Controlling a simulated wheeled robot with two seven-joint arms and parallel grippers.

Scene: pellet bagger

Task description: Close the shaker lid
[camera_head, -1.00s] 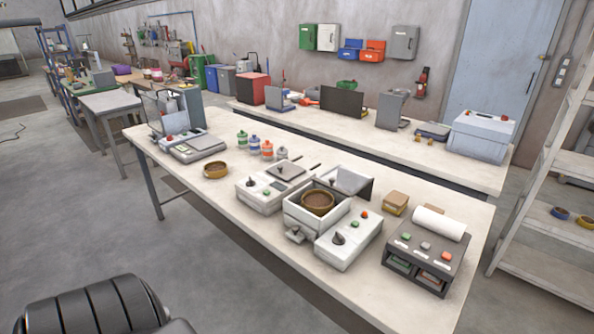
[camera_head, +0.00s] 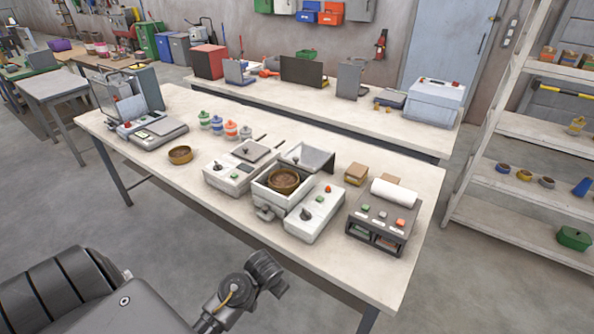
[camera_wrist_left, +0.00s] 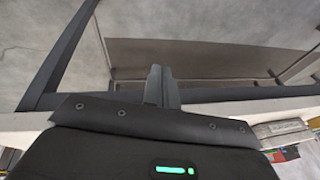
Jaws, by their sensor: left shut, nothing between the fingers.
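The shaker (camera_head: 272,206) is a white box on the front table, with a round brass sieve (camera_head: 284,181) seated in its open top. Its lid (camera_head: 306,157) stands raised and tilted back behind the sieve. A control unit with a dark knob and red and green buttons (camera_head: 314,215) sits to its right. My left gripper (camera_wrist_left: 162,88) is shut and empty in the left wrist view, over floor and dark table-frame bars, away from the lid. A dark arm of mine shows at the bottom of the head view, in front of the table. My right gripper is not in view.
A dark unit with a white roll (camera_head: 378,221) stands right of the shaker. A scale unit (camera_head: 229,174) is to its left, with a brass bowl (camera_head: 180,155) and several small jars beyond. Small brown boxes (camera_head: 356,174) sit behind right. The table's front left strip is clear.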

